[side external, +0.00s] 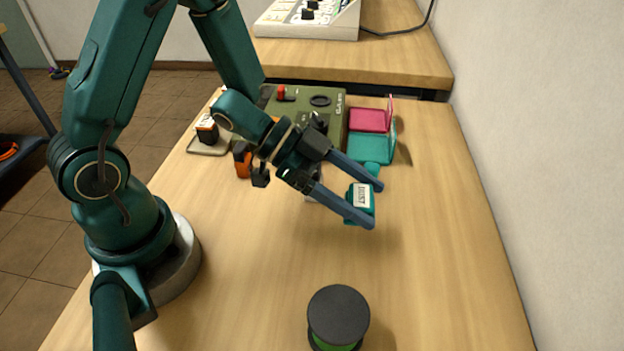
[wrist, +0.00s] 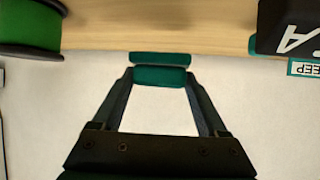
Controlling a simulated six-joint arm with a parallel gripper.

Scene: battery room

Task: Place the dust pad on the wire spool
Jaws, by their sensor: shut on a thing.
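The dust pad (side external: 352,214) is a small teal block with a white label, held above the table in the side view. My gripper (side external: 371,205) is shut on it, one finger on each side. In the wrist view the teal pad (wrist: 160,76) spans between the fingertips of my gripper (wrist: 160,80). The wire spool (side external: 338,312) stands upright on the table, nearer the side camera, with a dark round top and green wire below. It also shows at the upper left of the wrist view (wrist: 30,38), apart from the pad.
An olive-green device (side external: 335,98) stands at the back of the table, with a pink holder (side external: 370,120) and a teal holder (side external: 372,148) to its right. An orange-and-black item (side external: 242,160) is left of my gripper. The wooden table (side external: 440,260) is clear around the spool.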

